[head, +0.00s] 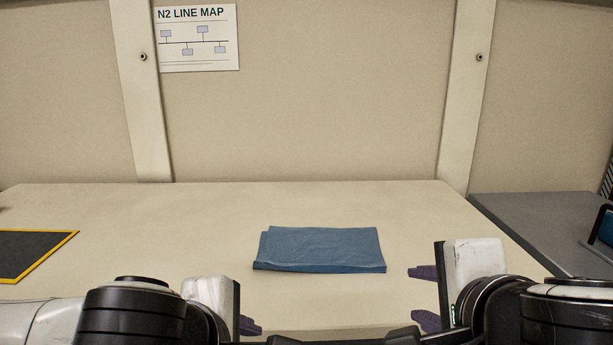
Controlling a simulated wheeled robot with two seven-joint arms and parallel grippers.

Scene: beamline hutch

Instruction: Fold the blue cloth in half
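The blue cloth (320,248) lies on the pale table as a flat, roughly rectangular piece. A layer edge shows along its left side and a thicker rim along its front, so it looks doubled over, with the layers slightly offset. My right gripper (424,296) is to the right of and nearer than the cloth, apart from it, its two purple fingers spread with nothing between them. My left gripper (250,327) is in front of the cloth at lower left, apart from it. Only one purple fingertip shows there, so its opening is hidden.
The pale table (200,215) is clear around the cloth. A dark mat with a yellow border (62,251) lies at the left. A grey surface (535,212) adjoins at the right, with a dark-framed object (597,228) on it. A panelled wall stands behind.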

